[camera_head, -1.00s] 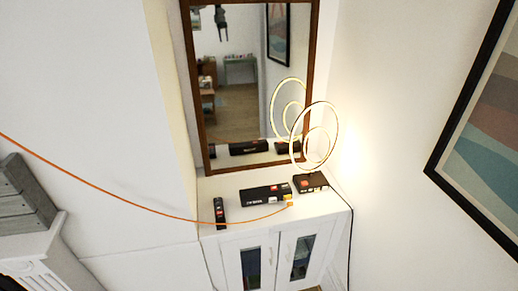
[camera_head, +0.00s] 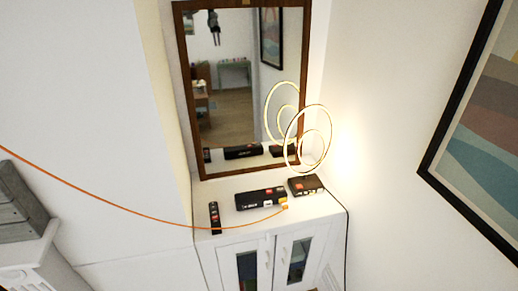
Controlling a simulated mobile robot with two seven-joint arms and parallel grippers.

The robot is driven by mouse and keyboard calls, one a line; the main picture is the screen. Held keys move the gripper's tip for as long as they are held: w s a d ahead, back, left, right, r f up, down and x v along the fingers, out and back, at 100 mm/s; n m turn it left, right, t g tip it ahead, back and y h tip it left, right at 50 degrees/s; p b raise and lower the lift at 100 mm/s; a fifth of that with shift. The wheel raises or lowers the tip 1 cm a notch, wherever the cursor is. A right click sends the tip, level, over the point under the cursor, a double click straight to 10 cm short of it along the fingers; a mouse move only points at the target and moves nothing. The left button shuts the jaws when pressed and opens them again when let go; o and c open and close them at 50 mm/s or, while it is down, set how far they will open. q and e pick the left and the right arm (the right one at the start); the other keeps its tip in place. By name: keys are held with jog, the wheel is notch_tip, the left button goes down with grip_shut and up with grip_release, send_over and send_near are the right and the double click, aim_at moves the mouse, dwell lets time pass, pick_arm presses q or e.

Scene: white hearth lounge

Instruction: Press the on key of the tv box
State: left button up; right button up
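Three small black devices stand on top of a white cabinet (camera_head: 225,243). A narrow upright one (camera_head: 215,217) is at the left, a wider one (camera_head: 260,199) with white lettering and red and yellow marks is in the middle, and a flat box (camera_head: 306,186) with a red mark is at the right. I cannot tell for sure which is the tv box, and any on key is too small to make out.
A thin orange line (camera_head: 110,209) runs from the left edge to a small orange square beside the middle device. A ring lamp (camera_head: 309,135) stands behind the right box. A brown-framed mirror (camera_head: 228,90) is behind the cabinet. A framed picture (camera_head: 480,150) hangs at right.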

grip_shut()
dwell(1.3)
